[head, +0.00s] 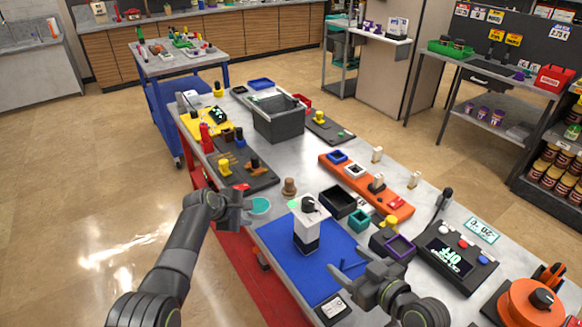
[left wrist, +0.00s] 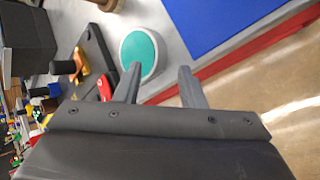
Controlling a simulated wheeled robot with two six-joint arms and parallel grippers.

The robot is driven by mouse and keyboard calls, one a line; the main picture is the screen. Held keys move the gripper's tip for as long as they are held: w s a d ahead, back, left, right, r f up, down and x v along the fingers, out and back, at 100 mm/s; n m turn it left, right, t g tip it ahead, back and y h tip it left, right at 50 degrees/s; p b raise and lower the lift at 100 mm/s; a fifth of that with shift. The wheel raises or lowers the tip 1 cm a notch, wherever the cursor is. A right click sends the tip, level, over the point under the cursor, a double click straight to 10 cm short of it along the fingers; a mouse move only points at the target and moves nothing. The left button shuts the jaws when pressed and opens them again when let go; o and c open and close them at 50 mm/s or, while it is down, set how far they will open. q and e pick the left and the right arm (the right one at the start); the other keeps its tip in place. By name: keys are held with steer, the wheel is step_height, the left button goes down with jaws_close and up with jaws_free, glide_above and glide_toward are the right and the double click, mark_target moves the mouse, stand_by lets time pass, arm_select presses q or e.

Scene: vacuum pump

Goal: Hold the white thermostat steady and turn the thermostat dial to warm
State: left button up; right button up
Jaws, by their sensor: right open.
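The white thermostat (head: 306,229) stands upright on a blue mat (head: 275,237) in the head view. Its dark dial (head: 309,204) is on top, near a small green mark; the dial's setting is too small to read. My left gripper (head: 249,207) is open and empty, left of the thermostat and apart from it, above the table's left edge. Its two spread fingers (left wrist: 160,82) show in the left wrist view, near a round teal-topped disc (left wrist: 142,52). My right gripper (head: 352,268) is open and empty, at the right front of the thermostat, near the mat's right edge.
A small white-framed card (head: 332,309) lies near the front. The blue mat's left part is bare.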

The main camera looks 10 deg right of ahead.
arm_select(q)
steer(key=s+d+r+g+h, duration=0.1)
steer(key=d+r, duration=0.4)
steer(key=r, duration=0.4)
steer(key=d+r+g, duration=0.1)
steer(key=d+r, duration=0.4)
steer(key=r, duration=0.3)
steer(key=s+d+r+n+g+y, duration=0.1)
steer(key=s+r+n+g+y, duration=0.1)
steer(key=s, duration=0.6)
step_height(320, 180, up, 3)
steer(key=g+y, duration=0.1)
steer(key=g, duration=0.1)
steer(key=shift+s+d+g+y, duration=0.15)
steer(key=shift+g+y, duration=0.15)
arm_select(e)
steer(key=x, duration=1.7)
steer(key=shift+w+a+f, duration=0.1)
steer(key=shift+w, duration=0.05)
arm_select(q)
steer(key=shift+r, duration=0.1)
